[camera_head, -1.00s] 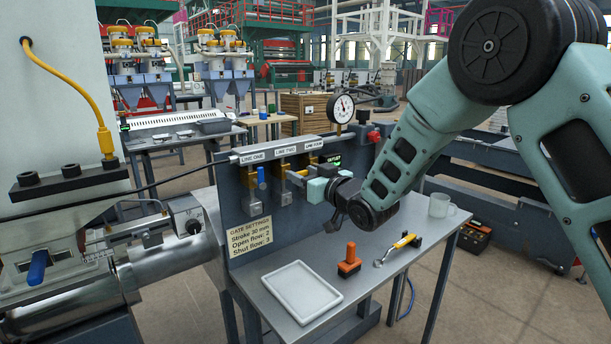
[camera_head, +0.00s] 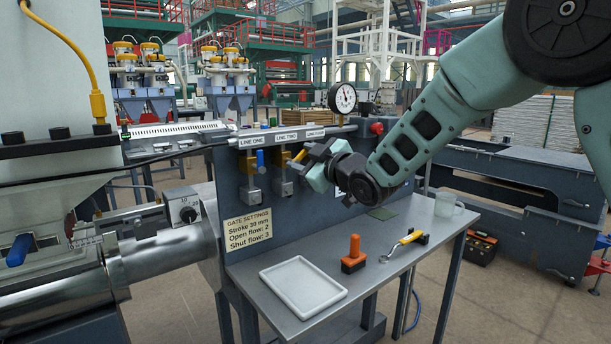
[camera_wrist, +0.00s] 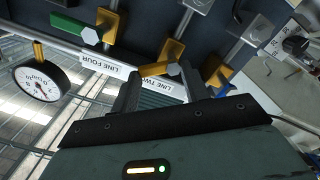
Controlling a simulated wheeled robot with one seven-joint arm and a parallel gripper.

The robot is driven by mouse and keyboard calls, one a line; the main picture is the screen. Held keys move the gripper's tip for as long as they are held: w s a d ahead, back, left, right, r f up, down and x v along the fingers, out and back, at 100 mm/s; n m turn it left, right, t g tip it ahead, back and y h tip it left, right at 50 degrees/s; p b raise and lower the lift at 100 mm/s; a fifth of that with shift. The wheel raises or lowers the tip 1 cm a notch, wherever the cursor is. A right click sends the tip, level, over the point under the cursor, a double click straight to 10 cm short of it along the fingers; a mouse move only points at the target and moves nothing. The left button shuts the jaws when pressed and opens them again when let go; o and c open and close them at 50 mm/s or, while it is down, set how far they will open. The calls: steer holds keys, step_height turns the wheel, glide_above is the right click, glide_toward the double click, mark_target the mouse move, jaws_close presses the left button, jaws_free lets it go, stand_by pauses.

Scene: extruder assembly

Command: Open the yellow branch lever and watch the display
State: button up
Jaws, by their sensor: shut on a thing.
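In the head view, my gripper (camera_head: 315,163) is at the upper front of the grey valve panel (camera_head: 238,186), right of the blue lever (camera_head: 260,157). A yellow lever end (camera_head: 300,155) shows at its fingertips; the rest is mostly hidden. My gripper is shut on the yellow lever. The round dial gauge (camera_head: 343,97) stands above the panel and also shows in the wrist view (camera_wrist: 40,82); its reading is too small to tell.
A green lever (camera_wrist: 75,28) sits beside the yellow one. A white tray (camera_head: 302,287), an orange-handled tool (camera_head: 354,254), a yellow-handled wrench (camera_head: 403,245) and a mug (camera_head: 446,205) are on the table below. A red knob (camera_head: 377,128) is at the panel's right end.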

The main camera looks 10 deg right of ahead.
steer(key=n+b, duration=0.3)
steer(key=b, duration=0.1)
steer(key=n+b, duration=0.2)
steer(key=b, duration=0.1)
steer(key=shift+s+a+f+n, duration=0.2)
steer(key=shift+s+a+n, duration=0.1)
steer(key=shift+a, duration=0.1)
steer(key=n+b, duration=0.1)
steer(key=b, duration=0.1)
steer(key=n+b, duration=0.2)
steer(key=shift+a+r+n, duration=0.1)
steer(key=shift+a+n, duration=0.1)
steer(key=shift+n, duration=0.1)
steer(key=shift+s+a+n+b, duration=0.1)
steer(key=shift+n+b, duration=0.5)
steer(key=shift+b, duration=0.3)
steer(key=shift+r, duration=0.15)
steer(key=o, duration=1)
steer(key=v, duration=1.7)
steer(key=shift+s, duration=0.25)
